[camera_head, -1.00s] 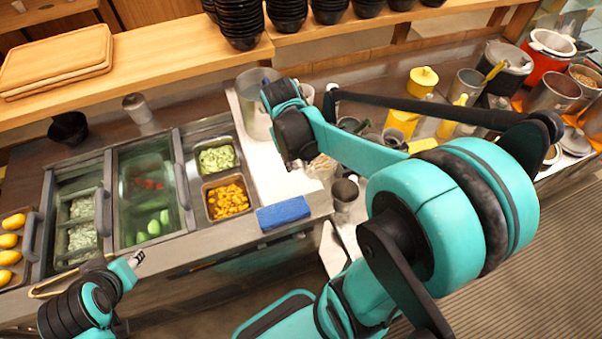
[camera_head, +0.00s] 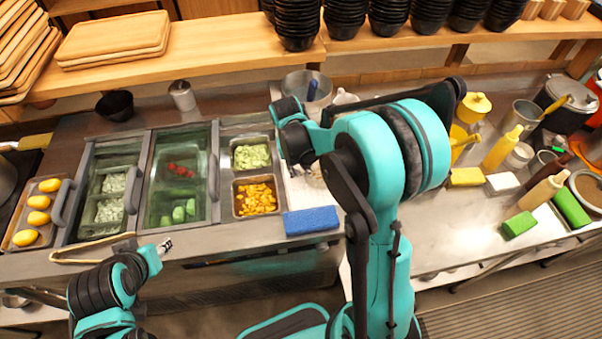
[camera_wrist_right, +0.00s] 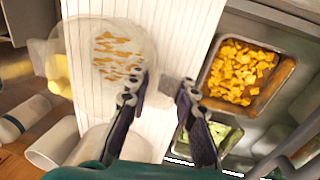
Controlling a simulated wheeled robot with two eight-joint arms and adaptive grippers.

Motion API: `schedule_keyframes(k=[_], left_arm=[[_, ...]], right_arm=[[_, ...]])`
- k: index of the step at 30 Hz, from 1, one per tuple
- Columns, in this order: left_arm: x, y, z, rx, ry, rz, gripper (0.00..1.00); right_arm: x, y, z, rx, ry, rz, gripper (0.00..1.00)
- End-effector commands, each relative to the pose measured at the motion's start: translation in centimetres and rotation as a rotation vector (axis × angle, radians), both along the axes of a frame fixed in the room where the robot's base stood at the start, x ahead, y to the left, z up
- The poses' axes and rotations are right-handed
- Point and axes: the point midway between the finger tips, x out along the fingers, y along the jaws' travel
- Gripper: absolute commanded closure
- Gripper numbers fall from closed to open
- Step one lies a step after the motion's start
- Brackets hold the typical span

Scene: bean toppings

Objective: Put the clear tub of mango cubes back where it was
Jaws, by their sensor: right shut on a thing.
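A clear round tub (camera_wrist_right: 112,45) with orange mango pieces shows at the upper left of the right wrist view, over a white ribbed surface. My right gripper (camera_wrist_right: 162,86) is at its right edge. One finger overlaps the tub's wall and the other is to the right. I take it as shut on the tub, though the contact is unclear. The right arm hides this gripper and the tub in the head view. My left gripper (camera_head: 165,247) is in front of the counter, apart from the food; its jaw state is too small to read.
A metal bin of orange cubes (camera_head: 255,198) is set in the counter, below a bin of green cubes (camera_head: 251,156). A blue sponge (camera_head: 311,220) lies at the counter's front edge. A metal pot (camera_head: 303,90) stands behind. Bottles and sponges fill the right counter; some bare counter shows there.

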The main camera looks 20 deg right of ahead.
Motion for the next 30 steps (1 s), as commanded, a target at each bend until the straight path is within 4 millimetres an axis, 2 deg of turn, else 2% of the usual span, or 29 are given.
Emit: schedule_keyframes(k=[12, 13, 15, 25, 30], left_arm=[[0.0, 0.0, -0.6, 0.0, 0.0, 0.0, 0.6], [0.0, 0.0, -0.5, 0.0, 0.0, 0.0, 0.6], [0.0, 0.0, -0.4, 0.0, 0.0, 0.0, 0.6], [0.0, 0.0, -0.2, 0.0, 0.0, 0.0, 0.6], [0.0, 0.0, 0.6, 0.0, 0.0, 0.0, 0.6]], right_arm=[[0.0, 0.0, -0.8, 0.0, 0.0, 0.0, 1.0], [0.0, 0.0, -0.7, 0.0, 0.0, 0.0, 0.71], [0.0, 0.0, -0.6, 0.0, 0.0, 0.0, 0.55], [0.0, 0.0, -0.4, 0.0, 0.0, 0.0, 0.55], [0.0, 0.2, 1.7, 0.0, 0.0, 0.001, 0.55]])
